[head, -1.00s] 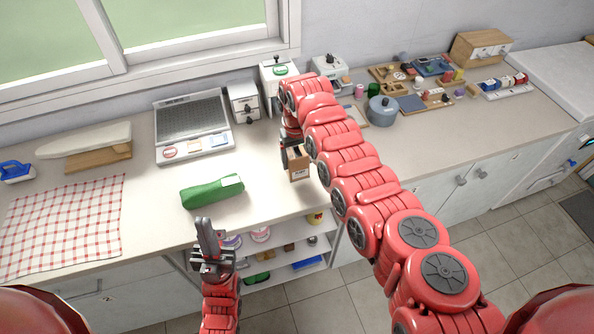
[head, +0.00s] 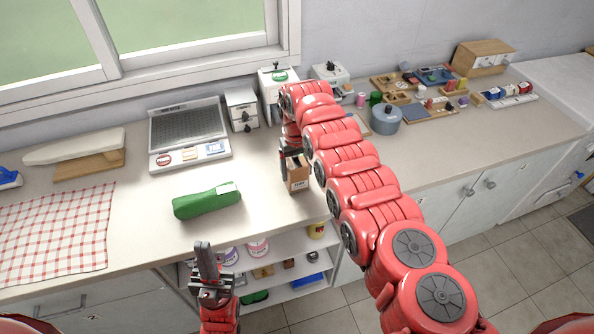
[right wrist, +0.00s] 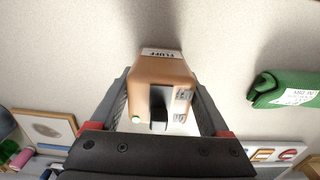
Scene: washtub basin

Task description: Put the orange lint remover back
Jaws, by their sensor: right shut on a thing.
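My right gripper (right wrist: 160,112) is shut on an orange-brown box-shaped thing, which I take to be the lint remover (right wrist: 165,72). In the head view the lint remover (head: 299,181) is at the counter's front part, partly hidden by my right gripper (head: 288,170). I cannot tell whether its base touches the counter. My left gripper (head: 204,246) is in front of the counter's edge, fingers together, pointing up, holding nothing visible.
A green cloth bundle (head: 206,203) lies left of the lint remover. Open shelves (head: 290,283) with several items are below. The counter (head: 265,205) between bundle and lint remover is clear.

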